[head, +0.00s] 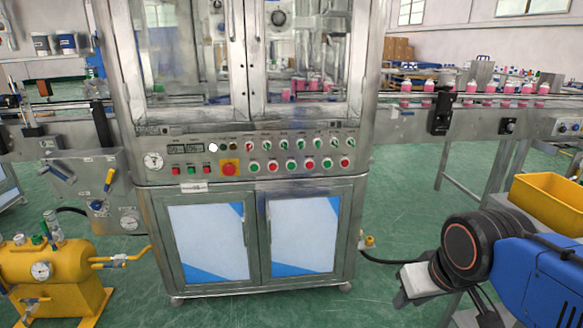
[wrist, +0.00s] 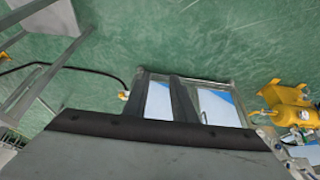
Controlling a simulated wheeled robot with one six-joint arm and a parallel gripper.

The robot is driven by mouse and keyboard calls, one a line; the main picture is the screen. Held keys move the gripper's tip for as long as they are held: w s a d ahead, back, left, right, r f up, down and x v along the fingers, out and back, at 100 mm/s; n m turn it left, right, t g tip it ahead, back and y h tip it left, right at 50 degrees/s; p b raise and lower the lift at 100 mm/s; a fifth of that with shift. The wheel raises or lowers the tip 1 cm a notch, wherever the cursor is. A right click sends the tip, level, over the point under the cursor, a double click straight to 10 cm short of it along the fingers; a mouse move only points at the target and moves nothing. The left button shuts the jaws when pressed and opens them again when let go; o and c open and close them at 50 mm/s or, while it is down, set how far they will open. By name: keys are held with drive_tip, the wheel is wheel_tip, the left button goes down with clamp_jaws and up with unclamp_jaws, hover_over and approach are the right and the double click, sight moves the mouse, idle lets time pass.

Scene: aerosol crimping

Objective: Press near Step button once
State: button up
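The control panel (head: 250,155) is on the front of the steel machine in the head view. Red and green push buttons (head: 291,166) line its lower row, with rotary switches (head: 283,146) above. Another small group of buttons (head: 192,170) is at the panel's left. The labels are too small to read, so I cannot tell which is the Step button. My gripper (head: 412,298) is low at the right, well away from the panel. In the wrist view, its two dark fingers (wrist: 160,92) stand apart with nothing between them.
A red emergency button (head: 229,168) on a yellow plate sits among the controls. A yellow bin (head: 552,200) is at the right. A conveyor (head: 470,112) carries pink bottles. A yellow tank (head: 55,280) stands at lower left. Green floor (head: 385,225) is open before the machine.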

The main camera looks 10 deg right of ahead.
clamp_jaws()
idle(1.5)
